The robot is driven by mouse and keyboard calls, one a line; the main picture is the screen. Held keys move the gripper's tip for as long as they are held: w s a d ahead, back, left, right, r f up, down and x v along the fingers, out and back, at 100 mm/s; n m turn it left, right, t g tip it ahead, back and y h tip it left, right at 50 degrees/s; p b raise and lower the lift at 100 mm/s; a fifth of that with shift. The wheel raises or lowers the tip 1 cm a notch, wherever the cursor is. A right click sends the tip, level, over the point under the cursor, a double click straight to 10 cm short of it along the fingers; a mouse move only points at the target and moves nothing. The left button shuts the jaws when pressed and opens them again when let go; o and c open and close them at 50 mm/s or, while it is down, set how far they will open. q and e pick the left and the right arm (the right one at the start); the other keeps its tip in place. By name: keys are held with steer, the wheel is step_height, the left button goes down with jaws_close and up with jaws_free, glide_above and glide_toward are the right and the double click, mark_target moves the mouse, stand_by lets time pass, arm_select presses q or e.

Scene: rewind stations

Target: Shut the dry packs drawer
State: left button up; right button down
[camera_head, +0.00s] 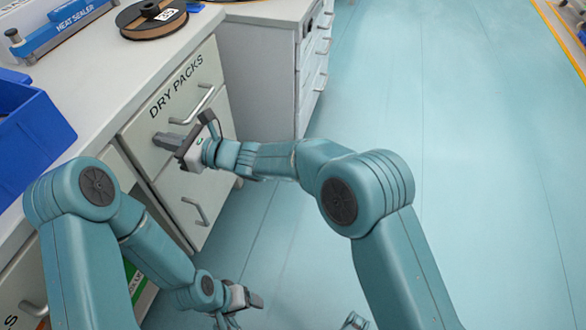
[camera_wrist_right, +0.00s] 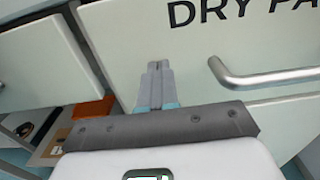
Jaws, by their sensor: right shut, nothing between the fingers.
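The dry packs drawer (camera_head: 168,112) has a pale front lettered DRY PACKS and sits under the counter, with a metal bar handle (camera_head: 197,104). I cannot tell how far it stands out. Its front also fills much of the right wrist view (camera_wrist_right: 190,48), with the handle (camera_wrist_right: 265,78) at the right. My right gripper (camera_head: 160,139) is shut and empty at the lower left part of the front, left of the handle. Its fingertips (camera_wrist_right: 159,65) overlap the front; contact is unclear. My left gripper (camera_head: 250,300) is low, away from the drawer; its jaws are unclear.
A lower drawer handle (camera_head: 197,211) is beneath. The counter bears a blue bin (camera_head: 30,135), a heat sealer (camera_head: 65,25) and a filament spool (camera_head: 152,18). Another cabinet (camera_head: 262,75) stands beyond. Open shelving with an orange item (camera_wrist_right: 93,108) is at left. The floor (camera_head: 470,150) at right is clear.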

arm_select(q)
steer(key=shift+d+r, duration=0.1)
steer(key=shift+d, duration=0.05)
arm_select(e)
steer(key=shift+a+r, duration=0.2)
steer(key=shift+r, duration=0.05)
arm_select(q)
steer(key=shift+s, duration=0.1)
